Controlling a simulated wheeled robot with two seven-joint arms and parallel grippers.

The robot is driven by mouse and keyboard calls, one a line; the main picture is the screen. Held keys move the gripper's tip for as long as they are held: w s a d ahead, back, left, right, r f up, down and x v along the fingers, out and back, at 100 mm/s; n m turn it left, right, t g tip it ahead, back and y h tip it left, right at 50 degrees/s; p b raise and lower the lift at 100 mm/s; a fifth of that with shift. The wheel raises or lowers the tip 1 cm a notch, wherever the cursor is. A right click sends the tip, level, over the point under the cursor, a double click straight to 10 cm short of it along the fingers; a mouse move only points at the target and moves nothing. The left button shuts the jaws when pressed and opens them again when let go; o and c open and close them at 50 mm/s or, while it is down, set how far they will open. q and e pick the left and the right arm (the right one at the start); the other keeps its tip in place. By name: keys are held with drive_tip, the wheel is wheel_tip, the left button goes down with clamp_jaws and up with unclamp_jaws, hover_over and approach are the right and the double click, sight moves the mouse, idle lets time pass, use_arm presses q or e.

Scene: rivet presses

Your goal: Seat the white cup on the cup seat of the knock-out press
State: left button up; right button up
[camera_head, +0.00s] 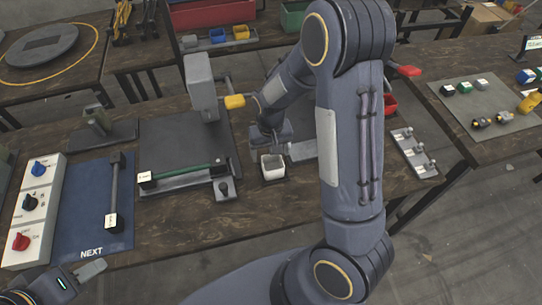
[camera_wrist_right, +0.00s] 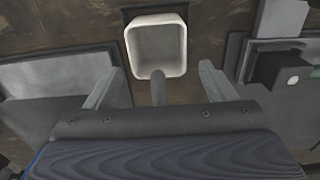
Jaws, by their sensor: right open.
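The white cup (camera_head: 272,167) is square and open at the top, upright on a small dark base at the table's middle. It also shows in the right wrist view (camera_wrist_right: 157,48), just beyond my right fingertips and apart from them. My right gripper (camera_wrist_right: 160,85) is open and empty, with one finger to each side of the cup's line. A grey rounded peg (camera_wrist_right: 158,90) shows between the fingers; I cannot tell what it belongs to. My left gripper (camera_head: 80,276) is at the lower left, only partly in frame. My right arm hides part of the presses, and I cannot identify the cup seat for certain.
A tall grey press head (camera_head: 202,85) with a yellow handle (camera_head: 235,101) stands left of the cup. A red handle (camera_head: 407,71) shows right of my arm. A blue mat (camera_head: 85,220) and a switch panel (camera_head: 35,210) lie left. A grey peg plate (camera_head: 415,152) lies right.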

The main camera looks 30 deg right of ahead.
drive_tip(key=r, duration=0.4)
drive_tip(key=shift+w+a+r, duration=0.1)
drive_tip(key=shift+a+r, duration=0.15)
drive_tip(key=shift+r, duration=0.1)
drive_tip(key=s+a+r+t+y, duration=0.2)
drive_tip(key=s+r, duration=0.5)
drive_tip(key=s, duration=0.3)
drive_tip(key=s+a+r+n+t+y, duration=0.1)
drive_tip(key=s+a+r+t, duration=0.1)
drive_tip(key=s+r, duration=0.5)
drive_tip(key=shift+s+t+y, duration=0.4)
drive_tip(key=shift+s+t, duration=0.4)
drive_tip(key=shift+s, duration=0.55)
